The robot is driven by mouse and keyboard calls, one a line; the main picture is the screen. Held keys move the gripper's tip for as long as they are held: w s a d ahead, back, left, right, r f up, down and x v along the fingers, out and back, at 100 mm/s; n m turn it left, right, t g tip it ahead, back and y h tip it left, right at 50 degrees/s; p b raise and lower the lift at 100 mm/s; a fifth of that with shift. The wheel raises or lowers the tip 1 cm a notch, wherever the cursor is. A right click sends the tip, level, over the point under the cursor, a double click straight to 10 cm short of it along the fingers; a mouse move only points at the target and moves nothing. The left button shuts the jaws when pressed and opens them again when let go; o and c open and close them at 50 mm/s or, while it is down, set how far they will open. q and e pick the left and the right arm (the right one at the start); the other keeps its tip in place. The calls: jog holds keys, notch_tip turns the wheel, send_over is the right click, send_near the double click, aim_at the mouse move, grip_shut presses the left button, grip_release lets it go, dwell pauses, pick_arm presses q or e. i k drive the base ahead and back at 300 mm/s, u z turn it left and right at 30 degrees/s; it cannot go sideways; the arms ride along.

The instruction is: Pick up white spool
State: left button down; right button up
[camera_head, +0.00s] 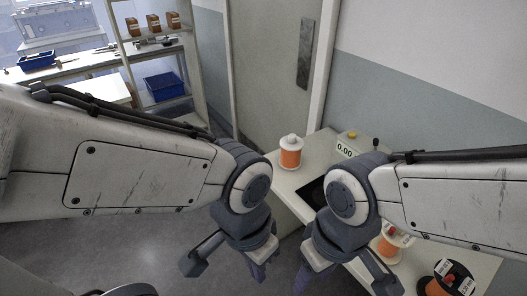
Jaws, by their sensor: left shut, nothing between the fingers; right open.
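A spool with white ends and an orange middle (290,158) stands upright on the light table, near its far left corner. A second white-ended orange object (385,246) is on the table at the right, partly hidden by my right arm. My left gripper (258,273) is shut and empty, pointing down over the floor left of the table. My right gripper (306,279) is open, pointing down by the table's left edge. Its fingers are only partly visible. Both grippers are in front of and below the far spool in the picture, apart from it.
A black-ended orange spool (462,271) is at the lower right. Shelving (130,45) and a blue bin (164,87) are far left.

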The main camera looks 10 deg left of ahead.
aim_at(291, 146)
jog(key=u, duration=0.05)
jog(key=k, duration=0.6)
jog(key=u, duration=0.55)
jog(key=i, duration=1.7)
jog(key=z, duration=0.45)
